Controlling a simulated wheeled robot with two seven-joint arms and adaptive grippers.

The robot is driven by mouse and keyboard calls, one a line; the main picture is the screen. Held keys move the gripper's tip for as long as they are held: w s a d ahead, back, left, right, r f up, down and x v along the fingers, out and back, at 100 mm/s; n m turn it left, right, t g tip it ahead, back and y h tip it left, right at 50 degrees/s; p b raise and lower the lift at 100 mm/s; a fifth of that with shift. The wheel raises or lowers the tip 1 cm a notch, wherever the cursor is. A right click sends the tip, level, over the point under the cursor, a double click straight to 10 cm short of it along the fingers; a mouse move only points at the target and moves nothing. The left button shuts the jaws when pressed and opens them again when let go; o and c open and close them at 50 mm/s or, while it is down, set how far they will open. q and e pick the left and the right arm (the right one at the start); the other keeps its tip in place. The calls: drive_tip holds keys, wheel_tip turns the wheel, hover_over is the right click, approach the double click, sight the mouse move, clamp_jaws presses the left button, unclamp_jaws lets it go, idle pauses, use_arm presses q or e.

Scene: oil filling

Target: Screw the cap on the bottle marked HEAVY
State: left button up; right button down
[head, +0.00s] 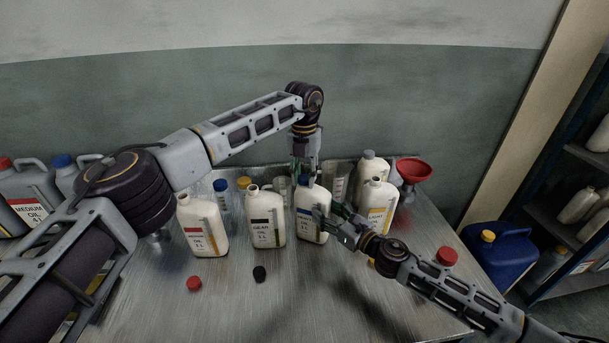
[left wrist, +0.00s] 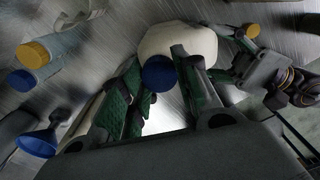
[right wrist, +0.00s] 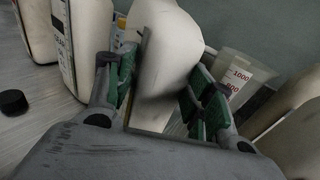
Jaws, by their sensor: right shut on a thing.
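The bottle (head: 312,230) with a blue-striped label stands upright among the white oil bottles; its label text is too small to read fully. A blue cap (head: 312,180) is at its mouth; the left wrist view shows the cap (left wrist: 158,73) over the white bottle (left wrist: 190,40). I cannot tell whether it is threaded. My left gripper (head: 306,172) points down from above, its green-padded fingers (left wrist: 158,85) on either side of the cap, apparently not closed on it. My right gripper (head: 338,218) is shut on the bottle's body (right wrist: 165,60) from the right.
A red-labelled bottle (head: 205,232) and a gear oil bottle (head: 266,215) stand open at left. A light oil bottle (head: 378,203) and red funnel (head: 414,170) are at right. Loose red (head: 194,283) and black (head: 259,273) caps lie in front. The front table is mostly clear.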

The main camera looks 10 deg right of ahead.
use_arm(q)
drive_tip(key=c, duration=0.5)
drive_tip(key=m, duration=0.5)
drive_tip(key=o, duration=1.2)
drive_tip(key=shift+r, duration=0.15)
wheel_tip(320, 180, up, 12)
drive_tip(key=shift+w, duration=0.15)
